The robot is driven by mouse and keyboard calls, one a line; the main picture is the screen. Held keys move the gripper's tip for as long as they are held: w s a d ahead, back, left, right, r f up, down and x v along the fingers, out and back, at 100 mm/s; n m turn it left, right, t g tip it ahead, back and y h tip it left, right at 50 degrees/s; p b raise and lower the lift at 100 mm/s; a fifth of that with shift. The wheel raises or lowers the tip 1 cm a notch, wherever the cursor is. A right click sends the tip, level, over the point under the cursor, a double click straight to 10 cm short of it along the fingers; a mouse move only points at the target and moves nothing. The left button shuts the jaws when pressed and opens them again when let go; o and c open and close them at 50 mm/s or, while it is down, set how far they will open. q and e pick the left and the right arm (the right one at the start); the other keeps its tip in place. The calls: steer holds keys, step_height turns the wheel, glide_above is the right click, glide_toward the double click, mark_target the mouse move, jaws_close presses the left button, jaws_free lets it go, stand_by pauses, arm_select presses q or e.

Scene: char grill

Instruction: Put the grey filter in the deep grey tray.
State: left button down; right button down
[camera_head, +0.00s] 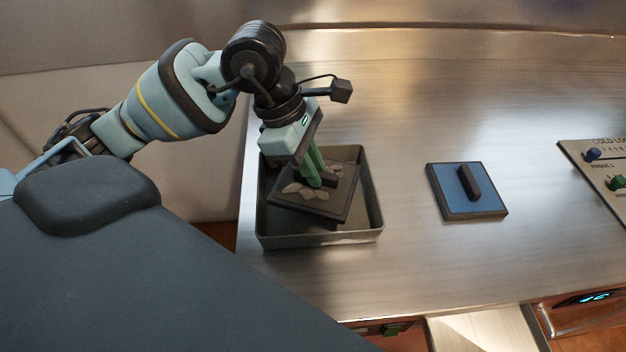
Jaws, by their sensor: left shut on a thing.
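The grey filter (340,198) is a flat dark square plate with light grey patches and a dark upright handle. My left gripper (322,178), with green fingers, is shut on the handle. The filter is tilted and sits over or within the opening of the deep grey tray (318,241). I cannot tell whether it touches the tray floor. The deep grey tray is a square, open box on the left part of the metal counter. My right gripper is not in view.
A blue square plate (487,205) with a dark handle lies on the counter (420,120) to the right of the tray. A panel with knobs (600,165) stands at the right edge. The counter between tray and blue plate is clear.

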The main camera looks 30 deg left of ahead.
arm_select(q)
steer(key=shift+f, duration=1.9)
steer(key=shift+f, duration=0.2)
steer(key=c, duration=1.4)
jaws_free()
steer(key=shift+c, duration=0.2)
steer(key=shift+r, duration=0.15)
steer(key=shift+r, duration=0.25)
steer(key=v, duration=1.1)
steer(key=shift+r, duration=0.3)
steer(key=shift+a, duration=0.15)
